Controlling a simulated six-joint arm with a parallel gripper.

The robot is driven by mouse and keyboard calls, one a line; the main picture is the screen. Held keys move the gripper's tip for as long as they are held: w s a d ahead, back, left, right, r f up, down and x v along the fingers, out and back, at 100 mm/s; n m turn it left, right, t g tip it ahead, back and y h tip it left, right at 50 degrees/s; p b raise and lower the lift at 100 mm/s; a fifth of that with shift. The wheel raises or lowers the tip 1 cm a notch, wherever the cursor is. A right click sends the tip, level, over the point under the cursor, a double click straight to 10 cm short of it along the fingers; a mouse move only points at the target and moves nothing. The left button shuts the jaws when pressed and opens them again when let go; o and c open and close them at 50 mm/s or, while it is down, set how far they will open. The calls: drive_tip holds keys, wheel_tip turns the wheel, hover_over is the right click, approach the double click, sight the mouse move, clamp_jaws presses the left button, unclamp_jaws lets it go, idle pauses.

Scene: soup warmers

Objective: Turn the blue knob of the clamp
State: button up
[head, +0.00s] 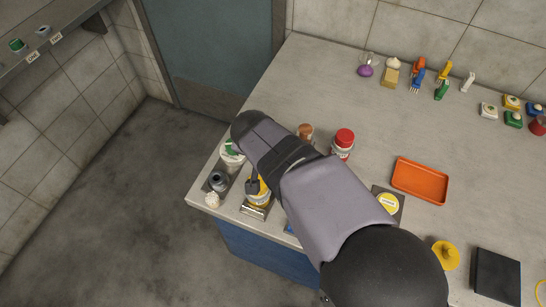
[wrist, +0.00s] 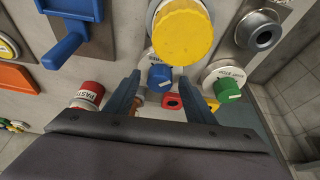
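In the wrist view a small blue knob (wrist: 160,78) with a pale mark sits on a whitish round base. It appears between the two finger lines of my gripper (wrist: 160,86), beyond the tips. The fingers are spread apart with nothing seen between them, and I cannot tell whether either touches the knob. I cannot make out the clamp's body clearly. A blue lever (wrist: 65,45) on a grey metal plate is at the upper left of the wrist view.
In the wrist view a large yellow cap (wrist: 180,35) stands close to the blue knob. A green knob (wrist: 228,90) is right, a red PASTE cap (wrist: 90,93) left. In the head view a red-capped jar (head: 343,142) and an orange tray (head: 420,181) are right of my arm.

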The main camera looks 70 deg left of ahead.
drive_tip(key=shift+r, duration=0.1)
drive_tip(key=b+v, duration=0.1)
drive_tip(key=v, duration=0.6)
drive_tip(key=shift+d, duration=0.1)
idle(0.4)
